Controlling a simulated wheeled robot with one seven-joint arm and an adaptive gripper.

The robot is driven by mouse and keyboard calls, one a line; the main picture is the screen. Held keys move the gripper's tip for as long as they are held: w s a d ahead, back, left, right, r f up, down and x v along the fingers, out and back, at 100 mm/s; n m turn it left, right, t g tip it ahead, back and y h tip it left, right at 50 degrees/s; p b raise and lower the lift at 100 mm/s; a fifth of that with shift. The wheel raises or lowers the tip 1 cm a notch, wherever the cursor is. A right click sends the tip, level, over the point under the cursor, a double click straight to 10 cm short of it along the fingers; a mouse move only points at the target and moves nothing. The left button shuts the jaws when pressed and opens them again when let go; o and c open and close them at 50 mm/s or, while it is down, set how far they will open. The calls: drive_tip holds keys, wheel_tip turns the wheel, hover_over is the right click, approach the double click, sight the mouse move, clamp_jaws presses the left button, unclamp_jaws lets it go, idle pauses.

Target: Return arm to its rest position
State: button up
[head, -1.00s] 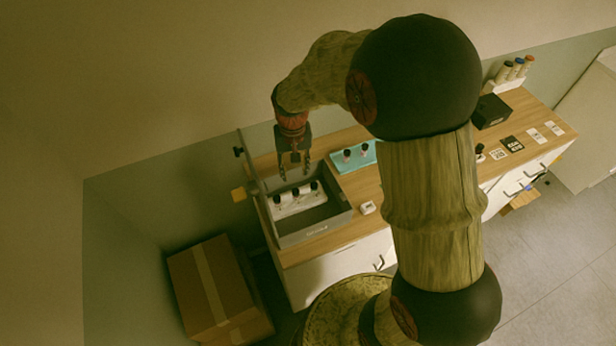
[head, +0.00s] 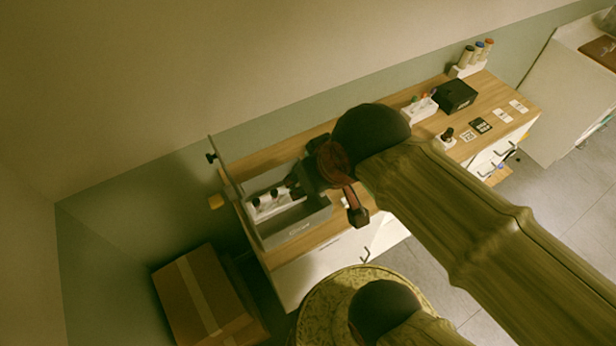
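My arm crosses the head view from the lower right, with its dark joint above the wooden counter (head: 490,88). My gripper (head: 293,184) is a dark, partly hidden shape at the right side of a grey open bin (head: 292,232). Its fingers are too dark and foreshortened to tell whether they are open or shut, and no held object can be made out. In the bin sits a white rack (head: 270,212) with dark-capped bottles, partly covered by my gripper.
A black box (head: 455,95), a white rack with small bottles (head: 420,109), several cards (head: 481,126) and a holder with tall bottles (head: 466,70) stand on the right of the counter. A cardboard box (head: 205,300) is on the floor at left.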

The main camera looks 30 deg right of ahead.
drive_tip(key=shift+w, duration=0.1)
wheel_tip(320, 180, down, 17)
drive_tip(key=b, duration=1.7)
drive_tip(key=shift+r, duration=0.1)
drive_tip(key=shift+c, duration=1.1)
